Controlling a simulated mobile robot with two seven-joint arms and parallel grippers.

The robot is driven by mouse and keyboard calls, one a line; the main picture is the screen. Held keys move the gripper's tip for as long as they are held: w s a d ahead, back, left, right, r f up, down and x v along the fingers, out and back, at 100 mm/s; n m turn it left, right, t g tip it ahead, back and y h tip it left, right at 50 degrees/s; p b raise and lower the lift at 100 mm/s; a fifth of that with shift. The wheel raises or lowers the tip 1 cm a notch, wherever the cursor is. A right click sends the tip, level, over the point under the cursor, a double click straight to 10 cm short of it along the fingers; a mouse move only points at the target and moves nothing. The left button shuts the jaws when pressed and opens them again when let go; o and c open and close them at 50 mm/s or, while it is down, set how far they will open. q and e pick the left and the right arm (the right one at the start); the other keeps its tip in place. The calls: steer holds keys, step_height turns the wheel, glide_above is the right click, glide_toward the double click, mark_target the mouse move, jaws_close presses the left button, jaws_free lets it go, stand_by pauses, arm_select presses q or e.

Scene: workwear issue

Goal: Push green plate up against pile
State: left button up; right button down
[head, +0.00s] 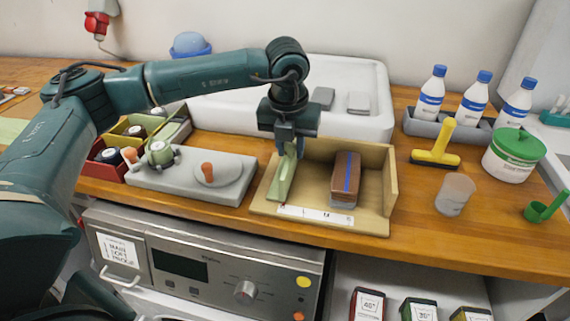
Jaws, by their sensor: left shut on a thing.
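The green plate (282,180) stands upright in the left part of a wooden tray (375,222). My left gripper (291,148) comes down from above and is shut on the plate's upper edge. The pile (345,178), brown with a blue stripe on top and a grey layer low at its front, stands to the right of the plate in the same tray. A clear gap of tray floor lies between plate and pile. My right gripper is not in view.
A grey board with an orange-knobbed disc (206,170) lies left of the tray. A white basin (350,90) stands behind. The counter's front edge is close to the tray.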

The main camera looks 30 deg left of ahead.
arm_select(q)
steer(key=shift+w+d+b, duration=0.15)
steer(key=shift+w+d, duration=0.1)
steer(key=shift+d, duration=0.75)
steer(key=shift+w+d+b, duration=0.15)
steer(key=shift+w+d, duration=0.1)
steer(key=shift+d, duration=0.7)
steer(key=shift+w+d+b, duration=0.15)
steer(key=shift+w+d, duration=0.1)
steer(key=shift+d, duration=0.75)
steer(key=shift+w+d+b, duration=0.15)
steer(key=shift+w+d, duration=0.15)
steer(key=shift+d, duration=0.9)
steer(key=shift+w+d+b, duration=0.1)
steer(key=shift+w+d, duration=0.25)
steer(key=shift+d, duration=0.85)
steer(key=shift+w+d+b, duration=0.15)
steer(key=shift+w+d, duration=0.15)
steer(key=shift+d, duration=0.9)
steer(key=shift+o, duration=1.4)
steer(key=shift+d, duration=0.15)
steer(key=o, duration=0.3)
step_height(320, 180, up, 8)
steer(key=p, duration=0.4)
